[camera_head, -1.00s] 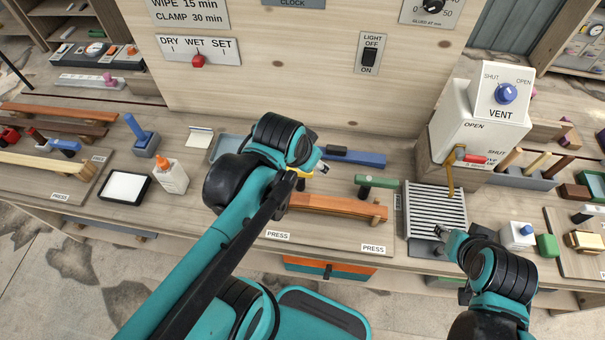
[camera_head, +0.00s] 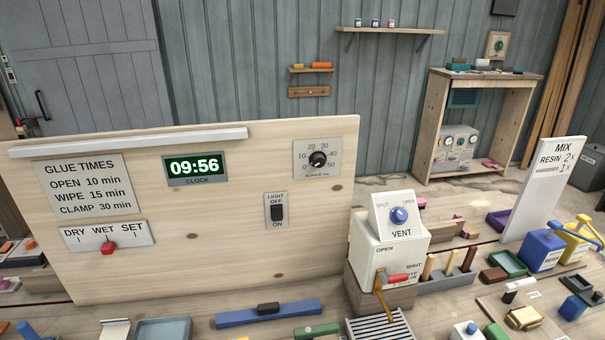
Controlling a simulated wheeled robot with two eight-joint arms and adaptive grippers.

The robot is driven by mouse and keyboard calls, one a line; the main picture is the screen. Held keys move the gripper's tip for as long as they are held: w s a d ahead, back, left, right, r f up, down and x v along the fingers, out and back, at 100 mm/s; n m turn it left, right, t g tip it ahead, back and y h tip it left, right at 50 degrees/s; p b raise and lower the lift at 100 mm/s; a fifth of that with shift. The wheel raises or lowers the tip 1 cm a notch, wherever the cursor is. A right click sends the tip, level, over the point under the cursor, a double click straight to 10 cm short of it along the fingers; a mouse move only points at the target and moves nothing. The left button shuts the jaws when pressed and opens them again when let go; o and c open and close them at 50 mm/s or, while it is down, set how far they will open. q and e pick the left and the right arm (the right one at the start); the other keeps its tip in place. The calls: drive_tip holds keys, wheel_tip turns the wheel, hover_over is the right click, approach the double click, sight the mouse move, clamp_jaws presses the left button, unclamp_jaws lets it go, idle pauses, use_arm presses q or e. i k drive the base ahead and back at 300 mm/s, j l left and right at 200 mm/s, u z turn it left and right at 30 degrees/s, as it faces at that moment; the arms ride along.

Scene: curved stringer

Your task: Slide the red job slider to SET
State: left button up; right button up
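The red job slider (camera_head: 108,248) sits on a grey plate (camera_head: 140,236) marked DRY, WET and SET, on the upright wooden board at the left. The slider stands under the WET mark, left of SET. Neither of my grippers shows in the head view now, so their state and their distance from the slider cannot be seen.
The wooden board (camera_head: 230,245) also holds a clock (camera_head: 195,168), a light switch (camera_head: 277,211) and a dial (camera_head: 318,159). A white vent box (camera_head: 390,241) with a blue knob stands right of it. A blue bar (camera_head: 240,316) and trays lie on the bench below.

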sight(107, 248)
drive_tip(key=k, duration=0.4)
drive_tip(key=u, duration=1.4)
